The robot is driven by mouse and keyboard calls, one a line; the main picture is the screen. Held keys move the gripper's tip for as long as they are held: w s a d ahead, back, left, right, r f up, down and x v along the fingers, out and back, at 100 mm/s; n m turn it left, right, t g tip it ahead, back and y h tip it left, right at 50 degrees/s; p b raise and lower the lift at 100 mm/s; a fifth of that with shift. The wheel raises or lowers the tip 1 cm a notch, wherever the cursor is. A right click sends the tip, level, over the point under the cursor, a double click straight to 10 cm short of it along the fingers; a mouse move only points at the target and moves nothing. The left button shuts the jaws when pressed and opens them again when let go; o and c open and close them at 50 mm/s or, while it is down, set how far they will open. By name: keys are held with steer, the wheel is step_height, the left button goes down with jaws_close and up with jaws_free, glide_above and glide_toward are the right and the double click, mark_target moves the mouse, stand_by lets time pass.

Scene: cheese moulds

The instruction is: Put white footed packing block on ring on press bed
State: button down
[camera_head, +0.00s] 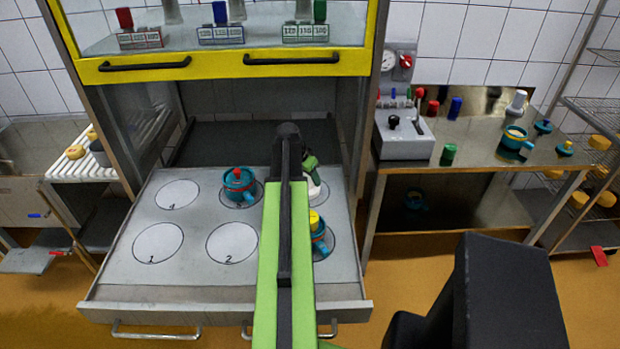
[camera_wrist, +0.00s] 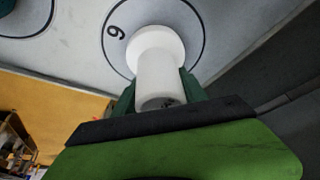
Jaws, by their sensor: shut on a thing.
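The white footed packing block (camera_wrist: 157,52) is between the green fingers of my gripper (camera_wrist: 158,88) in the wrist view, with its wide round foot away from me. My gripper is shut on its narrower stem. The foot lies inside the black printed ring numbered 6 (camera_wrist: 203,38) on the grey press bed (camera_wrist: 75,45); I cannot tell whether it touches the bed. In the head view the block (camera_head: 315,191) shows partly at the bed's back right, below my gripper (camera_head: 310,168). My arm hides part of that ring and the bed.
A teal mould with a red top (camera_head: 239,184) stands in the back middle ring. A teal mould with a yellow top (camera_head: 318,236) stands in the front right ring, partly hidden by my arm. Rings 1, 2 and 4 are empty. A yellow-framed guard (camera_head: 225,66) is above the bed.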

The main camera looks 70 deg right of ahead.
steer(key=c, duration=0.6)
jaws_free()
steer(key=shift+r+p, duration=0.25)
steer(key=shift+p, duration=0.15)
steer(key=p+v, duration=1)
steer(key=v, duration=0.1)
steer(key=shift+w+a+r+p, duration=0.1)
steer(key=shift+a+r+p, duration=0.05)
steer(key=shift+r+p, duration=0.25)
